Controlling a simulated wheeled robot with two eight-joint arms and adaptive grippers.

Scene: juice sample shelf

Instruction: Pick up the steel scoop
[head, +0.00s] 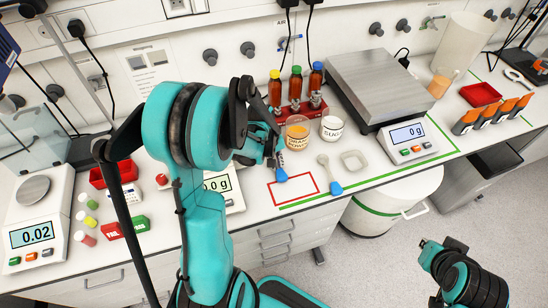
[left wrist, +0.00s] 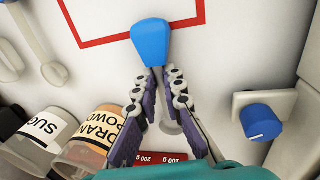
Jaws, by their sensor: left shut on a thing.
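The steel scoop has a blue handle end (left wrist: 150,42) and a grey neck and bowl (left wrist: 170,122). In the left wrist view my left gripper (left wrist: 161,76) is shut on its neck just behind the blue end; the fingers partly cover the bowl. In the head view the blue end (head: 281,175) shows just below my left gripper (head: 272,155), near the red outlined square. I cannot tell whether the scoop touches the bench. My right gripper (head: 430,246) is at the lower right, away from the bench; its finger state is unclear.
A pale scoop with a blue end (head: 335,187) lies to the right, beside a small square dish (head: 354,161). The orange powder jar (head: 297,133) and sugar jar (head: 332,128) stand close behind. The red outlined square (head: 305,198) is empty.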

